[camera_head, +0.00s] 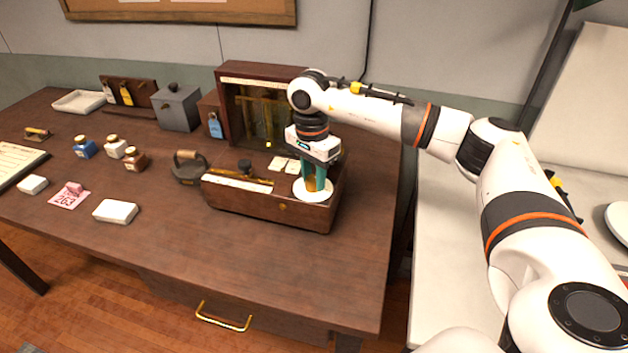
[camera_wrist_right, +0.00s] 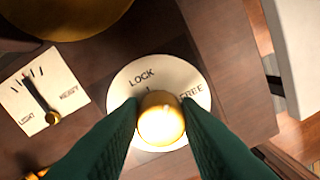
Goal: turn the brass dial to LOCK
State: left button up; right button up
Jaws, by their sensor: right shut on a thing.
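The brass dial knob (camera_wrist_right: 161,122) stands at the middle of a round white plate (camera_wrist_right: 188,77) in the right wrist view. The plate reads LOCK at the upper left and FREE at the right. A short dark mark shows just above the knob, under LOCK. My right gripper (camera_head: 314,187) points straight down, its green fingers shut on the knob from both sides. In the head view the white plate (camera_head: 301,191) sits on the right end of a wooden box (camera_head: 258,203); the fingers hide the knob there. My left gripper is not in view.
A small card with a lever (camera_wrist_right: 41,99), marked LIGHT and HEAVY, lies left of the dial. A glass-fronted wooden cabinet (camera_head: 224,74) stands close behind. The table front (camera_head: 250,250) is clear.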

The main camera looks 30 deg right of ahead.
aim_at(310, 178)
jog(key=n+b, duration=0.1)
jog(key=n, duration=0.3)
jog(key=shift+w+b, duration=0.1)
jog(key=shift+b, duration=0.25)
jog(key=shift+a+r+n+b, duration=0.1)
jog(key=shift+n+b, duration=0.35)
jog(key=shift+n, duration=1.25)
jog(key=o, duration=1)
jog(key=r, duration=1.2)
jog(key=shift+w+a, duration=0.15)
jog(key=shift+a, duration=0.05)
